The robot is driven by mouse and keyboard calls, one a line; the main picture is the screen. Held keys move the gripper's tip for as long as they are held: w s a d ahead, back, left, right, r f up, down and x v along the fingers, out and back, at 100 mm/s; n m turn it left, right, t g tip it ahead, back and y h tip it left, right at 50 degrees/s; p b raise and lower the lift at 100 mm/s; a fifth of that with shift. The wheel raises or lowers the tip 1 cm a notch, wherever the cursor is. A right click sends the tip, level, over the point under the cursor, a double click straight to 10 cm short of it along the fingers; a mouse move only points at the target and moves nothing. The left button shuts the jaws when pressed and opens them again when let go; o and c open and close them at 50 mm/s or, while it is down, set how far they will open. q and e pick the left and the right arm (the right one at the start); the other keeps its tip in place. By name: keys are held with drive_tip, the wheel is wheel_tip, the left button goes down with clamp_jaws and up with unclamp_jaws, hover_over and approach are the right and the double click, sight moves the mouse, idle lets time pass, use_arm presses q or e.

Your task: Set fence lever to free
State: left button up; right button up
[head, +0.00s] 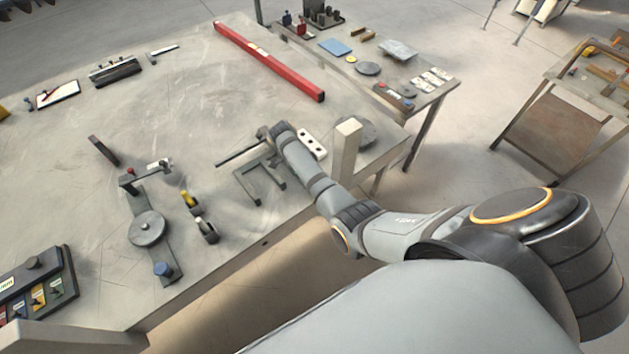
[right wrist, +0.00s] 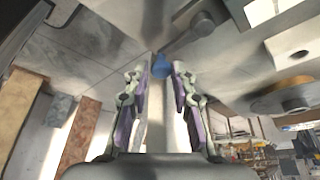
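My right arm reaches across the table in the head view, and its dark gripper end (head: 268,132) is by a thin dark bar and a dark angled bracket (head: 248,184). In the right wrist view the right gripper (right wrist: 163,80) has its fingers apart, with nothing clearly held. A blue knob-like part (right wrist: 160,66) shows beyond the gap; I cannot tell whether it is close. A fixture (head: 147,229) with a round disc stands left of the gripper, with a red knob (head: 130,171) and a blue knob (head: 164,269). No label identifies the fence lever. My left gripper is out of view.
A long red bar (head: 268,60) lies at the table's back. A pale upright block (head: 346,147) and a white strip with holes (head: 311,144) are close to my right arm. A panel with coloured switches (head: 38,285) is at lower left. The table's middle left is mostly clear.

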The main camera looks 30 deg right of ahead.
drive_tip(key=o, duration=0.3)
drive_tip(key=v, duration=0.7)
drive_tip(key=shift+a+r, duration=0.15)
drive_tip(key=shift+r, duration=0.05)
